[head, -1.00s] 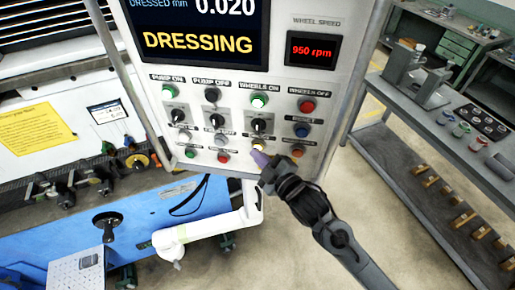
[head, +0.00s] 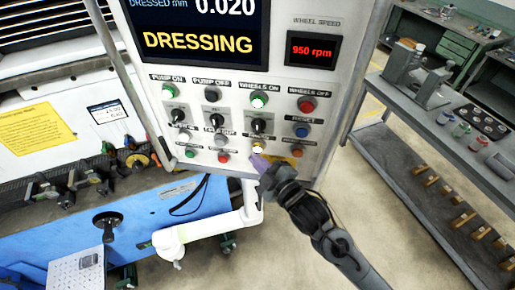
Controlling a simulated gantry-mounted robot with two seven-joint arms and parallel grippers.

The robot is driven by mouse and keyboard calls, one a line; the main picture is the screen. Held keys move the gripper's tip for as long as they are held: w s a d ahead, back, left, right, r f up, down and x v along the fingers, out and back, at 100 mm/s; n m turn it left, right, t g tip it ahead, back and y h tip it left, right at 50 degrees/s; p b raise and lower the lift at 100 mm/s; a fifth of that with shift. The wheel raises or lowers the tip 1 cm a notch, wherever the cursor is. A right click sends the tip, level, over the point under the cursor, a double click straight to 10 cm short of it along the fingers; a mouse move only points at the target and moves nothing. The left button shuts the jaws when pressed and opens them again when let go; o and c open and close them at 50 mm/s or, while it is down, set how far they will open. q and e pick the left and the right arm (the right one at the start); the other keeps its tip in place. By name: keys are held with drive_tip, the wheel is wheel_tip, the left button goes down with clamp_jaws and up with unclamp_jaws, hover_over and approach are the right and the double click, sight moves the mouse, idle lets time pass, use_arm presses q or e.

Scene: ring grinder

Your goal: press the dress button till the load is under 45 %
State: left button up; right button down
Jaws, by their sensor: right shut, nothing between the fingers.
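The control panel (head: 235,110) fills the upper middle. Its screen (head: 197,30) reads DRESSING in yellow, with "DRESSED mm 0.020" above; no load figure shows in the visible part. A lit yellow-white button (head: 257,148) sits in the panel's lower part, below a black selector knob; its label is not readable. My right gripper (head: 259,163) is shut, its purple-grey tip just below that lit button. I cannot tell whether the tip touches the panel. My left gripper is not in view.
A small red display (head: 311,49) reads 950 rpm. Nearby are a red button (head: 307,105), a blue button (head: 302,131) and an orange button (head: 297,150). A grey shelf cart (head: 420,110) stands at the right, with bare floor between it and the panel.

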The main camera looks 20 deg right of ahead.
drive_tip(key=shift+a, duration=0.1)
drive_tip(key=shift+s+a, duration=0.7)
drive_tip(key=shift+s, duration=0.35)
drive_tip(key=shift+s+a, duration=0.65)
drive_tip(key=shift+s, duration=0.35)
drive_tip(key=s+d+f+m+g+h, duration=0.1)
drive_tip(key=s+d+f+m+g, duration=0.1)
drive_tip(key=s+f, duration=0.4)
drive_tip(key=s+d+f+m+g+h+p, duration=0.1)
drive_tip(key=s+f+m+g, duration=0.3)
drive_tip(key=s, duration=0.5)
drive_tip(key=s+d+f+m+g+h, duration=0.1)
drive_tip(key=s+d+f+m+g, duration=0.2)
drive_tip(key=s+f+g, duration=0.4)
wheel_tip(320, 180, down, 2)
drive_tip(key=shift+s+d+f+m, duration=0.1)
drive_tip(key=shift+s+d+m, duration=0.2)
drive_tip(key=shift+s+m, duration=0.25)
